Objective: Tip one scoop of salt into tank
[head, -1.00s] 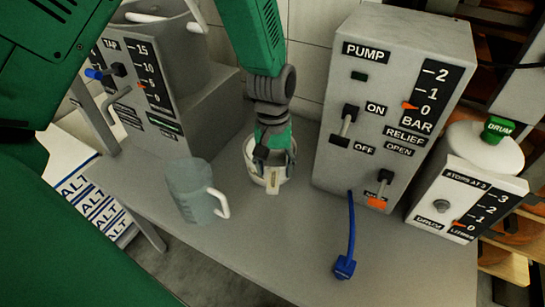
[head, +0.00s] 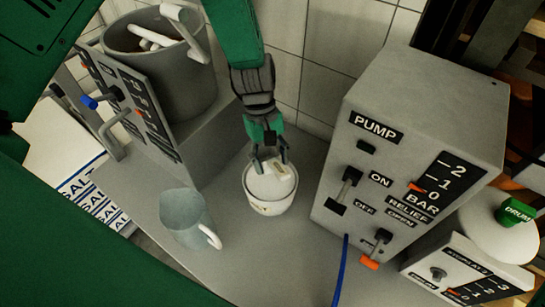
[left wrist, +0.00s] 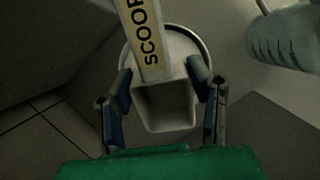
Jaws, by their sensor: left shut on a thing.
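A white tub (head: 270,205) stands on the grey bench in the middle of the head view. My left gripper (head: 270,160) points down at the tub's back rim. It is shut on the pale scoop (head: 284,172), whose end shows at the tub's mouth. In the left wrist view the scoop (left wrist: 150,40), marked "SCOOP", lies between the fingers (left wrist: 165,90), with its square hollow part towards the palm. I cannot tell whether it holds salt. The grey round tank (head: 175,85) stands left of my arm, with white pipes at its open top. My right gripper is out of view.
A clear jug with a white handle (head: 187,218) stands left of the tub. A pump box (head: 395,150) with levers and a blue cable stands right. A drum unit (head: 470,270) is at far right. Salt bags (head: 95,205) lie low at left.

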